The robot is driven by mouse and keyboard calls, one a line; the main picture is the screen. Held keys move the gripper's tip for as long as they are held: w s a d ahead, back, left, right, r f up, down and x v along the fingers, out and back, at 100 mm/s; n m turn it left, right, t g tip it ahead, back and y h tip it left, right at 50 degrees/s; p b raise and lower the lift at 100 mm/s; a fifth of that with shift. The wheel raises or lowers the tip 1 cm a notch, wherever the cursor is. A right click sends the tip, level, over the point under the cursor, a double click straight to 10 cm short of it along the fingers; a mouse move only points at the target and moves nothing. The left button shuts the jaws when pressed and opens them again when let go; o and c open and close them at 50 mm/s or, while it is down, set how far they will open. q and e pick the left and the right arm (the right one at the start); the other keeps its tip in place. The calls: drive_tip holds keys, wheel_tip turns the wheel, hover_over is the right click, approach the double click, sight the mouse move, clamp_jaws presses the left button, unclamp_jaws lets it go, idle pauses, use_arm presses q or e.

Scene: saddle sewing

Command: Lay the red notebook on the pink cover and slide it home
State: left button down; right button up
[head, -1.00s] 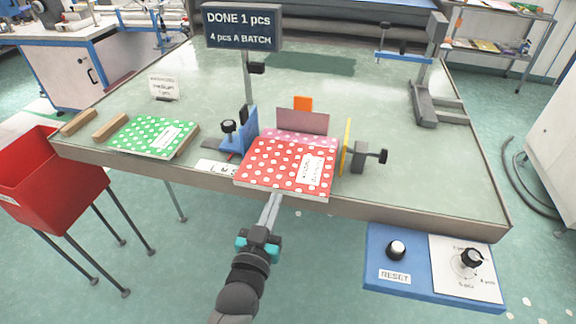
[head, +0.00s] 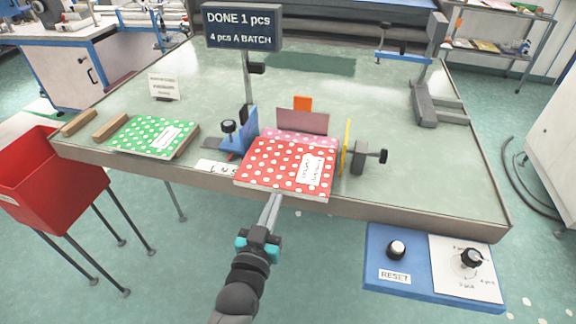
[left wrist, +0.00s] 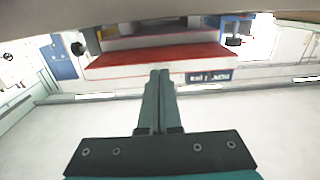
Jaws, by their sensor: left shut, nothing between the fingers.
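The red notebook with white dots (head: 270,165) lies at the front edge of the table, its near edge sticking out a little past the edge. The pink cover (head: 300,137) shows as a strip behind it; the rest is hidden under the notebook. My left gripper (head: 275,198) is shut and empty, its fingertips at the notebook's near edge. In the left wrist view the shut fingers (left wrist: 160,75) point at the notebook's red edge (left wrist: 160,58); I cannot tell whether they touch. My right gripper is not in view.
A blue stop (head: 240,137) stands left of the notebook, a yellow plate (head: 346,146) right, and a mauve plate (head: 302,121) behind. A green dotted notebook (head: 150,136) lies left. A red bin (head: 50,180) stands beside the table.

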sight(279, 190)
use_arm(q)
drive_tip(key=shift+w+d, duration=0.1)
drive_tip(key=shift+w, duration=0.1)
drive_tip(key=shift+w+d, duration=0.1)
drive_tip(key=shift+w, duration=0.2)
drive_tip(key=shift+b+x, duration=1.25)
drive_tip(key=shift+x, duration=1.35)
drive_tip(key=shift+b+x, duration=0.4)
drive_tip(key=shift+x, duration=0.4)
drive_tip(key=shift+w+d+r, duration=0.1)
drive_tip(key=shift+w+d, duration=0.1)
drive_tip(key=shift+w, duration=0.25)
drive_tip(key=shift+s+a+p, duration=0.15)
drive_tip(key=shift+s+p, duration=0.2)
drive_tip(key=shift+s, duration=0.1)
drive_tip(key=p+v, duration=0.2)
drive_tip(key=v, duration=0.1)
drive_tip(key=shift+s+a, duration=0.15)
drive_tip(key=shift+s, duration=0.1)
drive_tip(key=shift+p+v, duration=0.65)
drive_tip(key=shift+v, duration=0.15)
